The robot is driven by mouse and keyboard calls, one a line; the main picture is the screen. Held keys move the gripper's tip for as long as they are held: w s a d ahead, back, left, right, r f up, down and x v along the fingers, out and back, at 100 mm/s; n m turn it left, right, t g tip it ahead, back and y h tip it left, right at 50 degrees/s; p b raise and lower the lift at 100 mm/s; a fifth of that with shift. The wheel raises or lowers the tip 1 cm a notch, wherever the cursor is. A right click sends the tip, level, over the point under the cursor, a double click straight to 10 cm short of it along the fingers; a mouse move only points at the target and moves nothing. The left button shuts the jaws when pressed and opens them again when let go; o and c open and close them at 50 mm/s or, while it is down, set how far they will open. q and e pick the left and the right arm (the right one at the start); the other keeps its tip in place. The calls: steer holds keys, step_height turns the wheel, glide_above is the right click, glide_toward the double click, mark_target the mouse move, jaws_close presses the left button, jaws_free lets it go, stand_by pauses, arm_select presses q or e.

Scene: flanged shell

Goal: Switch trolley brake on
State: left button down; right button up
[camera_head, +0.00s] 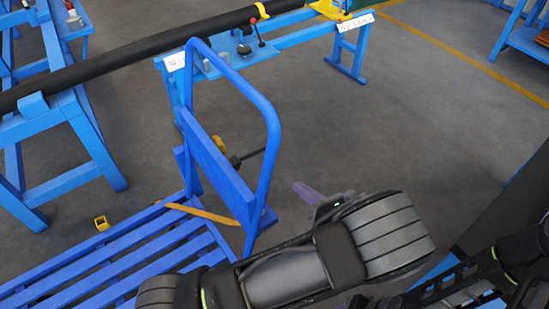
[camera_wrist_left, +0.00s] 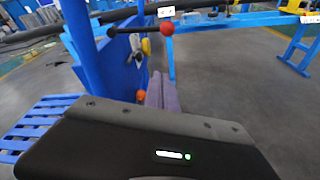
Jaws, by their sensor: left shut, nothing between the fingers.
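The blue trolley (camera_head: 206,160) stands at the left of the head view, with a slatted deck and an upright hoop handle. On its end panel is a yellow hub (camera_head: 219,144) with a dark lever rod (camera_head: 248,155) pointing right. In the left wrist view the rod (camera_wrist_left: 140,29) ends in a red ball (camera_wrist_left: 167,28); the yellow hub (camera_wrist_left: 146,46) is behind it. A second orange-red ball (camera_wrist_left: 140,95) shows lower, left of the fingers. My left gripper (camera_head: 303,190) is shut and empty, right of the trolley; its purple fingers (camera_wrist_left: 162,88) show in the wrist view. My right gripper is not in view.
A long black pipe (camera_head: 130,56) rests on blue stands (camera_head: 75,125) at the back left. A blue stand with small levers (camera_head: 240,52) is behind the trolley. The grey floor (camera_head: 400,120) at right is clear.

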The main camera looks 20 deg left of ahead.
mark_target(256, 153)
arm_select(q)
steer(key=w+a+r+p, duration=0.1)
steer(key=w+a, duration=0.5)
steer(key=a, duration=0.3)
steer(key=shift+w+a, duration=0.2)
steer(key=shift+a, duration=0.2)
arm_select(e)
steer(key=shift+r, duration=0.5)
